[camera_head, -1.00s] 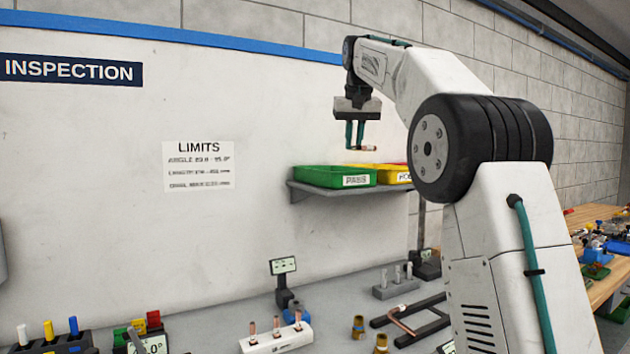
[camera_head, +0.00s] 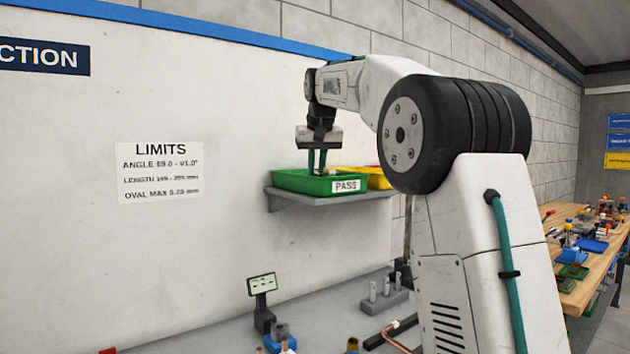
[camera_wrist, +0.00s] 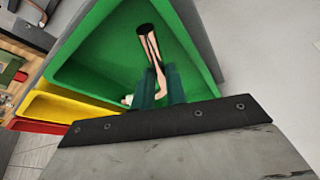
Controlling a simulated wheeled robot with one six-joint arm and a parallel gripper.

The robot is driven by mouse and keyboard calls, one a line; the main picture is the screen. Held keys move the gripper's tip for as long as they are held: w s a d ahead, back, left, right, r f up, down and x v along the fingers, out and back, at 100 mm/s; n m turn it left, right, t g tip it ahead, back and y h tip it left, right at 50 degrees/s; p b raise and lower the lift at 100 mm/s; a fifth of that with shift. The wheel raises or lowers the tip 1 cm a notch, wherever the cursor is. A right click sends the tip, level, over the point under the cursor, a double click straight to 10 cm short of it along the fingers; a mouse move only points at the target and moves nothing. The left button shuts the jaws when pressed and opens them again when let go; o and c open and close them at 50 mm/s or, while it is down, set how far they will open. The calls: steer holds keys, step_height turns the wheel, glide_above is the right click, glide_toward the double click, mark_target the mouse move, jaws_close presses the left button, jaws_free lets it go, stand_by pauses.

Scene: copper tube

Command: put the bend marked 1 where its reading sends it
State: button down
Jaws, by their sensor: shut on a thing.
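My gripper (camera_head: 317,168) is at the green tray marked PASS (camera_head: 300,184), its fingers reaching down to the tray's opening. In the wrist view my gripper (camera_wrist: 157,90) has its teal fingers shut on a copper bend (camera_wrist: 159,74). The bend's dark open end points up in the picture, over the green floor of the tray (camera_wrist: 95,65). A small white patch shows beside the fingers; its marking cannot be read. I cannot tell whether the bend touches the tray floor. In the head view the bend is mostly hidden by the fingers and the tray wall.
A yellow tray (camera_head: 377,181) stands right beside the green one on the grey wall shelf (camera_head: 335,199). A red tray (camera_wrist: 60,129) lies beyond it. Below are a small display on a stand (camera_head: 262,285) and a grey block with pegs (camera_head: 384,300). A LIMITS sheet (camera_head: 160,172) hangs on the wall.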

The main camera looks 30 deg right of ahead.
steer(key=shift+f, duration=1.65)
steer(key=c, duration=1.7)
jaws_free()
